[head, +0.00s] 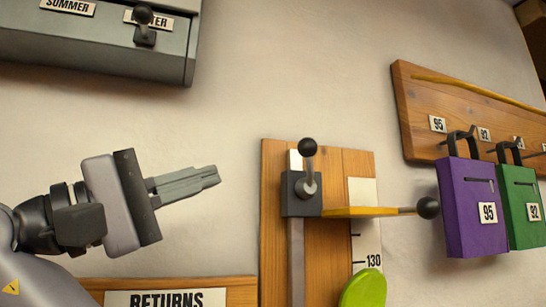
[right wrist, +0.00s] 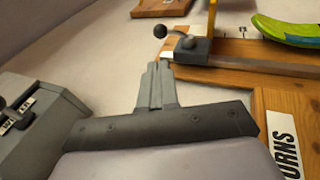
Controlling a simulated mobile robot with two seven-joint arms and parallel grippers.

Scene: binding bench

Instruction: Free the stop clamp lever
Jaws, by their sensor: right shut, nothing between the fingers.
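The stop clamp lever (head: 306,166) has a black ball on a grey stem and stands nearly upright from a dark clamp block (head: 301,205). The block sits on a vertical metal rail (head: 297,260) on a wooden board. A yellow stop bar (head: 360,212) runs right from the block towards a black knob (head: 428,208). My right gripper (head: 218,176) is shut and empty, left of the lever with a gap in the head view. In the right wrist view its fingertips (right wrist: 153,66) appear just below the lever's ball (right wrist: 160,31). My left gripper is not in view.
A grey box (head: 100,45) with a SUMMER label and a small lever is at upper left. Purple (head: 468,215) and green (head: 522,205) tags hang from a wooden rack (head: 410,105) at right. A green rounded object (head: 363,290) is low on the scale. A RETURNS board (head: 240,290) lies below.

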